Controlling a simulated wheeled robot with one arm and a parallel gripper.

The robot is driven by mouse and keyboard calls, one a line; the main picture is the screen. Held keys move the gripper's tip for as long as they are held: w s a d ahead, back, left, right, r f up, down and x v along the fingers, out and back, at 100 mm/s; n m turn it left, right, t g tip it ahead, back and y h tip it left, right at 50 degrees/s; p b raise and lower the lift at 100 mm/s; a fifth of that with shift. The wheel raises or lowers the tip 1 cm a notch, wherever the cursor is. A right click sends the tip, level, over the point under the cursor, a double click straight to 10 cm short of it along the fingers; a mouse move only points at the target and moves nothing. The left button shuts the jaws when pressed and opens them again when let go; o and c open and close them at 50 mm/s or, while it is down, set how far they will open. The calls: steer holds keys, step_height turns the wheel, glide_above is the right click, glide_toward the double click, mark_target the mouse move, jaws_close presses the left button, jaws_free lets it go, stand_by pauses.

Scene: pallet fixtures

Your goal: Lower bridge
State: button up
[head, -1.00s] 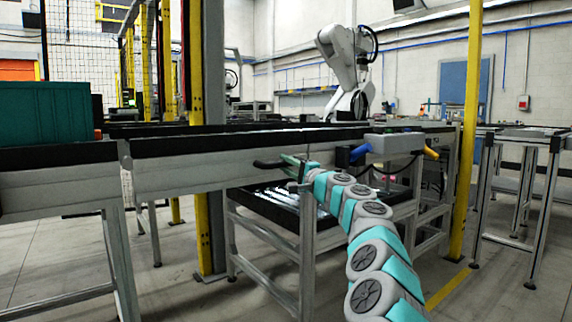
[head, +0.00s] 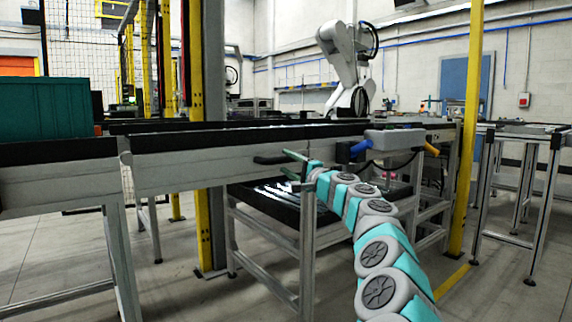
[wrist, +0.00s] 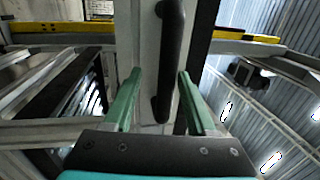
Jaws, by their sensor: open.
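The bridge (head: 210,172) is a grey conveyor section with a black top, lying level in line with the track on its left. A black bar handle (head: 267,160) sticks out from its side. My gripper (head: 289,163) has green fingers spread apart at the right part of this handle. In the wrist view my gripper (wrist: 160,74) is open, with the black handle (wrist: 168,60) between its two fingers, closer to the right one. I see no finger closed on the handle.
A teal crate (head: 45,108) stands on the left conveyor. A grey box with blue and yellow ends (head: 393,140) sits right of my gripper. A yellow post (head: 471,130) rises further right. A low metal frame with a black tray (head: 268,207) stands underneath.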

steer(key=v, duration=0.6)
steer(key=shift+s, duration=0.4)
steer(key=shift+d+f, duration=0.1)
steer(key=shift+d, duration=0.05)
